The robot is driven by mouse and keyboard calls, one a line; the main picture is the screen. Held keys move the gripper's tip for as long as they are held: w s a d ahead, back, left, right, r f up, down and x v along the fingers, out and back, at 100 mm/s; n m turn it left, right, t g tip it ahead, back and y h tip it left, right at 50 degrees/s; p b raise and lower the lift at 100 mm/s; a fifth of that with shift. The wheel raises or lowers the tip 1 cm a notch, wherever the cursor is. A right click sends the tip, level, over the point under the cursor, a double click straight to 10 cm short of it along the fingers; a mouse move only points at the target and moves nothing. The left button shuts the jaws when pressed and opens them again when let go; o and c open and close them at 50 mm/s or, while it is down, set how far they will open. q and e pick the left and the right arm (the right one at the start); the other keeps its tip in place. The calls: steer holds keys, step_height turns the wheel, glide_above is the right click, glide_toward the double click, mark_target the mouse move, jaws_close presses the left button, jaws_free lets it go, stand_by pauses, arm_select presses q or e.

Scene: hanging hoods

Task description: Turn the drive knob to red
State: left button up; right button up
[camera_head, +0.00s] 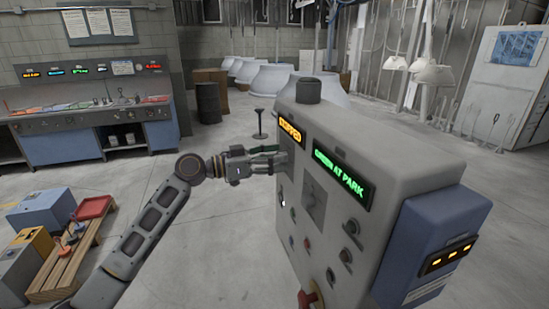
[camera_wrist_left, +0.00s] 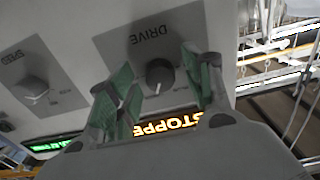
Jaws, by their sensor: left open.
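The drive knob (camera_wrist_left: 160,74) is a dark round knob on a grey plate marked DRIVE, upside down in the left wrist view. Its pale pointer mark points toward the lit STOPPED sign (camera_wrist_left: 168,125). No red mark shows around it. My left gripper (camera_wrist_left: 158,68) is open, its green-padded fingers on either side of the knob; I cannot tell whether they touch it. In the head view my left gripper (camera_head: 268,160) reaches the left face of the grey control box (camera_head: 390,150), below the STOPPED sign, and hides the knob.
The speed knob (camera_wrist_left: 32,86) sits beside the drive plate. The box also bears a green GREEN AT PARK sign (camera_head: 340,178), several small knobs below and a blue unit (camera_head: 430,240). A wooden pallet (camera_head: 65,275) with boxes stands left. Large white hoods stand behind.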

arm_select(q)
steer(key=c, duration=1)
arm_select(e)
steer(key=shift+a, duration=0.6)
